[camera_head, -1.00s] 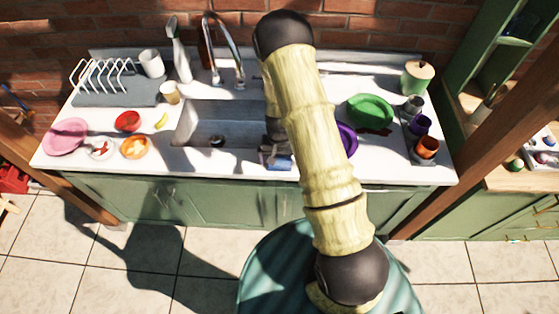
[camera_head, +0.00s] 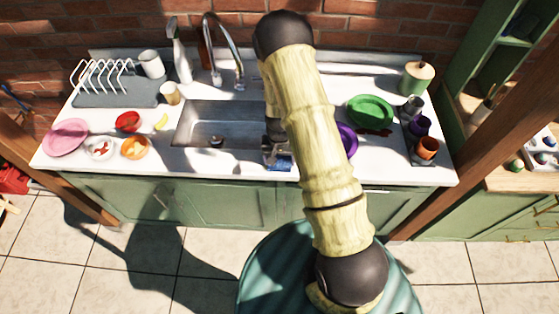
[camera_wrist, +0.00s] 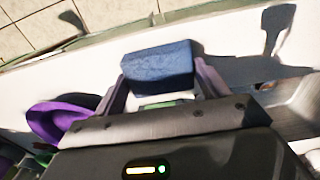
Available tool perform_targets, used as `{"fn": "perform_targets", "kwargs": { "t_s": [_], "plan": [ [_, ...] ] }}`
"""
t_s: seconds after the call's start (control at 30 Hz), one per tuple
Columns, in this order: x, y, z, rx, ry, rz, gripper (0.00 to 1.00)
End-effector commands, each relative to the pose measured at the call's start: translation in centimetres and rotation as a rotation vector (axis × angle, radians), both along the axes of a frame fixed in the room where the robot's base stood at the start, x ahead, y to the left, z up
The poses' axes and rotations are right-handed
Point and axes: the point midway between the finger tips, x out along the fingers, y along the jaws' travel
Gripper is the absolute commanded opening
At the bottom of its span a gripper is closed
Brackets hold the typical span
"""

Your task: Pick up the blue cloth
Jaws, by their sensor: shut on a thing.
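The blue cloth (camera_wrist: 157,65) is a folded, block-like bundle in the wrist view. It sits between the two fingers of my gripper (camera_wrist: 161,78), which is shut on it. In the head view the cloth (camera_head: 281,163) shows as a small blue patch at the counter's front, just right of the sink. My gripper there (camera_head: 271,151) is partly hidden by my arm. I cannot tell whether the cloth touches the counter.
The sink (camera_head: 215,125) is just left. A purple bowl (camera_head: 347,140) and green plates (camera_head: 371,110) are to the right, with cups (camera_head: 427,148) farther right. Bowls (camera_head: 134,148), a pink plate (camera_head: 65,137) and a dish rack (camera_head: 102,75) stand at left.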

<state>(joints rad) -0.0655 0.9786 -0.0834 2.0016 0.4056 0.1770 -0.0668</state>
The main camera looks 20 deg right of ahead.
Motion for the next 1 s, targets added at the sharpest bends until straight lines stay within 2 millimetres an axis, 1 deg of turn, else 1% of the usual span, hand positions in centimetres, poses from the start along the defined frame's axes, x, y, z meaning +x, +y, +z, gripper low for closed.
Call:
{"fn": "perform_targets", "kwargs": {
  "t_s": [0.17,0.27,0.37,0.6,0.7,0.83,1.0],
  "plan": [
    [0.1,0.0,0.8,0.0,-0.003,0.001,0.52],
    [0.2,0.0,1.9,-0.001,-0.005,0.001,0.52],
    [0.1,0.0,3.3,-0.001,-0.005,0.002,0.52],
    [0.1,0.0,7.4,0.0,-0.004,0.002,0.52],
    [0.1,0.0,8.8,0.0,-0.003,0.001,0.52],
    [0.0,0.0,9.7,0.0,-0.001,0.001,0.52],
    [0.0,0.0,10.0,-0.001,0.0,0.0,0.52]
  ]
}}
